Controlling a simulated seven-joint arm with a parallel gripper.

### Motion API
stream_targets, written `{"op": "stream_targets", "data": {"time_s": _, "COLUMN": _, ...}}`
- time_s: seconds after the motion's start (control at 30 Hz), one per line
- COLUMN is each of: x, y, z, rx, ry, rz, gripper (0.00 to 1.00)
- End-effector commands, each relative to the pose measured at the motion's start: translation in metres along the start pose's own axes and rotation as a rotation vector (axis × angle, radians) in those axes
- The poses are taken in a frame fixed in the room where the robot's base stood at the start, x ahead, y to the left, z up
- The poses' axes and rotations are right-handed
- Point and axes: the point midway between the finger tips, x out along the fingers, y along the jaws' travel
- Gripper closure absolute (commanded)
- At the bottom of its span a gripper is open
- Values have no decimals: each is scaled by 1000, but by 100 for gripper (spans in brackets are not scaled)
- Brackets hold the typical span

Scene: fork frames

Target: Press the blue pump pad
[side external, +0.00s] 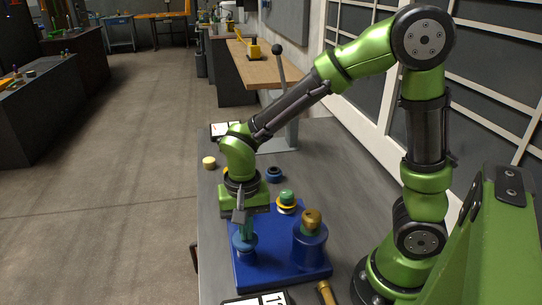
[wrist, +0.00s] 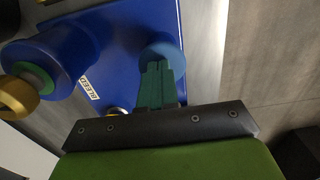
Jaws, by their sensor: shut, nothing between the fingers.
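The blue pump pad (side external: 245,250) is a round blue cap at the left front of the blue base plate (side external: 284,275). My gripper (side external: 244,236) points straight down over the pad, its fingers together and empty. In the wrist view the closed teal fingers (wrist: 157,66) overlap the round blue pad (wrist: 168,50) and hide part of it. The tips are at or just above the pad's top; I cannot tell whether they touch it.
A larger blue cylinder with a brass knob (side external: 312,218) stands to the right on the plate. A label reading BLEED (wrist: 89,89) is on the plate. A black-knobbed lever (side external: 279,50) rises at the back.

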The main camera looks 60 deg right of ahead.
Motion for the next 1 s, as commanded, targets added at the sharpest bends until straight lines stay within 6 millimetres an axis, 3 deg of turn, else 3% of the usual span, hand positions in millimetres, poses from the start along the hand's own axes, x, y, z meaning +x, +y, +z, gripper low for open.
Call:
{"op": "stream_targets", "data": {"time_s": 0.27, "x": 6, "y": 1, "z": 1, "rx": 0, "ry": -4, "rz": 7, "gripper": 100}}
{"op": "stream_targets", "data": {"time_s": 0.43, "x": -6, "y": 1, "z": 0, "rx": 0, "ry": -2, "rz": 3, "gripper": 100}}
{"op": "stream_targets", "data": {"time_s": 0.8, "x": -88, "y": -1, "z": -1, "rx": 2, "ry": 3, "rz": -5, "gripper": 100}}
{"op": "stream_targets", "data": {"time_s": 1.0, "x": -124, "y": -1, "z": -1, "rx": 1, "ry": 2, "rz": -3, "gripper": 100}}
